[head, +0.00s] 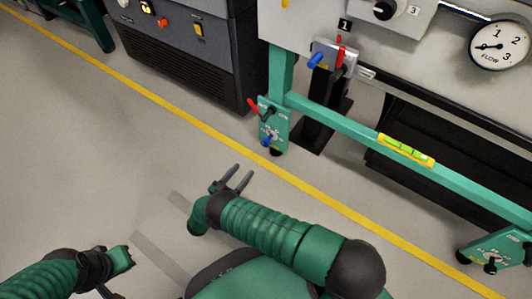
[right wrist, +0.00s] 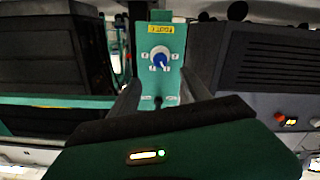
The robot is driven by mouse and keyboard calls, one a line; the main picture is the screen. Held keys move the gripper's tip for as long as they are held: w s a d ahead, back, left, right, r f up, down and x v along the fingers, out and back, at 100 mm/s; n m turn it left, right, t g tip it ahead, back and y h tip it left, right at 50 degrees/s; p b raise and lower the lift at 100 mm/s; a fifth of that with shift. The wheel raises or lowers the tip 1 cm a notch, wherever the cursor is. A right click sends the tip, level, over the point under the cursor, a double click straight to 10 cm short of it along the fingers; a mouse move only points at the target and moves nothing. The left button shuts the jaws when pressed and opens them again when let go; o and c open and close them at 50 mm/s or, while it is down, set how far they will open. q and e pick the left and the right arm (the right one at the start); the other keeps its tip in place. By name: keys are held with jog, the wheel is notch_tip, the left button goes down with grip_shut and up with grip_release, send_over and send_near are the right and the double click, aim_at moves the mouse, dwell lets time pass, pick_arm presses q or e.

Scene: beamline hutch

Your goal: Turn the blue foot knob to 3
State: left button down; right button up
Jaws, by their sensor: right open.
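The blue foot knob (head: 266,140) is low on a green foot plate (head: 280,117), below a red lever (head: 260,107). In the right wrist view the blue knob (right wrist: 160,60) sits on a pale dial under a yellow label (right wrist: 160,30); the dial's numbers are too small to read. My right gripper (head: 243,170) is open and empty, short of the plate and apart from the knob. In the right wrist view the dark fingers stand either side of the plate. My left gripper (head: 120,276) is low at left, far from the knob; its jaw gap is unclear.
A bench level (head: 406,149) lies on the rail. A flow gauge (head: 499,45) is at upper right. A dark cabinet (head: 185,65) stands behind. Floor around the yellow line (head: 190,117) is clear.

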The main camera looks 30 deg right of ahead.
jog(key=b+x, duration=0.6)
jog(key=x, duration=1)
jog(key=shift+r, duration=0.1)
jog(key=shift+w+d+r, duration=0.1)
jog(key=shift+w+d, duration=0.1)
jog(key=shift+d, duration=0.15)
grip_shut()
